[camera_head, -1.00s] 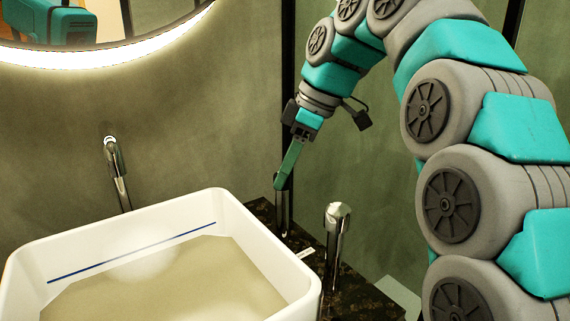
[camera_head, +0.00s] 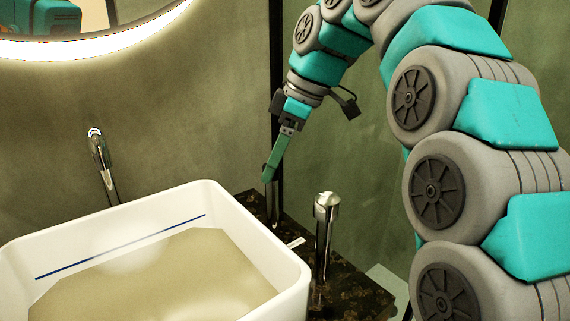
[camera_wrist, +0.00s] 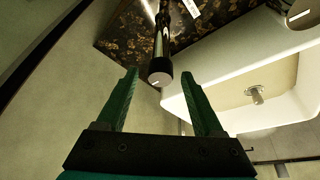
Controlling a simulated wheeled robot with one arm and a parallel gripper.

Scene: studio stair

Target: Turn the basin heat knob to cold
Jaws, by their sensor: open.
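My gripper (camera_head: 268,172) reaches down to the far chrome post (camera_head: 272,194) beside the white basin (camera_head: 287,262). In the wrist view my gripper (camera_wrist: 162,80) is open, one finger on each side. A round knob end with a white mark (camera_wrist: 160,79) sits between the fingertips, with clear gaps and no contact seen. The chrome post (camera_wrist: 162,38) runs up from it to the dark counter. A second chrome post (camera_head: 325,215) stands nearer in the head view. I cannot tell from labels which one is the heat knob.
A chrome spout (camera_head: 101,167) rises behind the basin's left part. A small white tag (camera_head: 297,243) lies on the dark stone counter (camera_head: 345,290). The green wall (camera_head: 345,150) is close behind my gripper. A lit round mirror (camera_head: 100,40) hangs above.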

